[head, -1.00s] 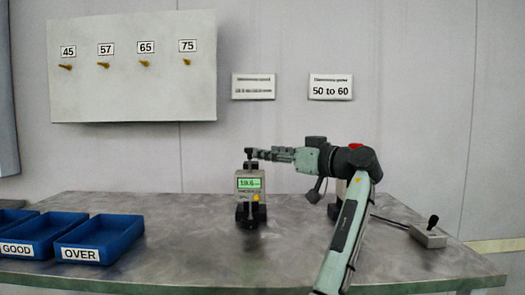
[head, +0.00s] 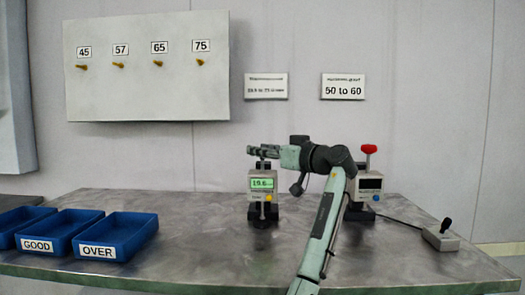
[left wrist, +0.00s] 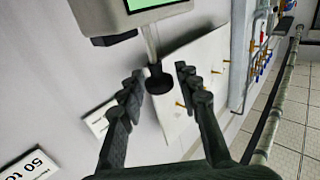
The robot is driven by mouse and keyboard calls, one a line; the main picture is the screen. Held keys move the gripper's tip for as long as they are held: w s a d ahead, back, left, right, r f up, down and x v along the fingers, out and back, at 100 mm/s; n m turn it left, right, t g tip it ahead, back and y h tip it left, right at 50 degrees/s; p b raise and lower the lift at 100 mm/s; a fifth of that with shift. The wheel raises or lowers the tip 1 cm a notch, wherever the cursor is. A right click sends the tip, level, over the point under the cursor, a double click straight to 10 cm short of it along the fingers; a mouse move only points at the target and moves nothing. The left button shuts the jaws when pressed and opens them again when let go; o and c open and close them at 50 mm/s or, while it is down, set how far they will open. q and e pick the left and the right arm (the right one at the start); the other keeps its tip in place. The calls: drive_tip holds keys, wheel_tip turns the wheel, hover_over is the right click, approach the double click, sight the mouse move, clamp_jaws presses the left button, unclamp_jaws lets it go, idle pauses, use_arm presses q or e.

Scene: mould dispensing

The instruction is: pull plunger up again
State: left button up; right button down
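A grey gauge (head: 262,184) with a green lit display stands on the bench in the head view. In the left wrist view its body (left wrist: 150,12) shows at the top edge, and a thin rod runs from it to the black plunger knob (left wrist: 158,80). My left gripper (head: 264,151) is just above the gauge in the head view. In the left wrist view its fingers (left wrist: 160,90) are open, one on each side of the knob with gaps showing. The knob is not gripped. My right gripper is not in view.
A second grey device (head: 369,186) with a red knob (head: 368,149) stands to the right, close behind my arm. A small lever box (head: 441,237) is at the far right. Blue bins GOOD (head: 38,244) and OVER (head: 97,251) are at the left. The bench between is clear.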

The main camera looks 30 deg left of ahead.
use_arm(q)
clamp_jaws()
drive_tip(key=shift+r, duration=0.75)
drive_tip(key=shift+o, duration=2.1)
unclamp_jaws()
drive_tip(key=shift+d, duration=0.1)
drive_tip(key=v, duration=1.2)
